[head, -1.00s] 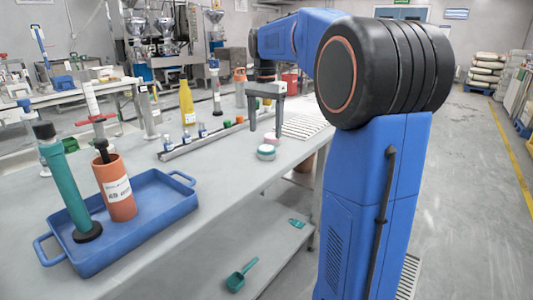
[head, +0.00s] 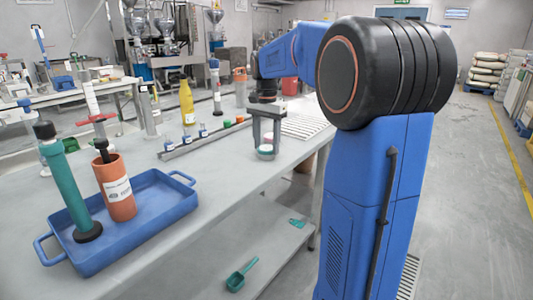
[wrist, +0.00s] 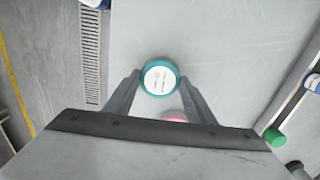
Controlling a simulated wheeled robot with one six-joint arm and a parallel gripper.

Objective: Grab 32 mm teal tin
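The teal tin (wrist: 161,78) is round with a white printed label on top, standing on the grey bench in the wrist view. In the head view my gripper (head: 266,141) hangs pointing down over the tins. The teal tin shows there between the fingers (head: 266,153), partly covered by them.
A rack (head: 205,139) with small vials and coloured caps stands left of the gripper. A yellow bottle (head: 187,103) is behind it. A blue tray (head: 150,213) holds a teal cylinder and an orange cup. The bench's front edge is close to the tins.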

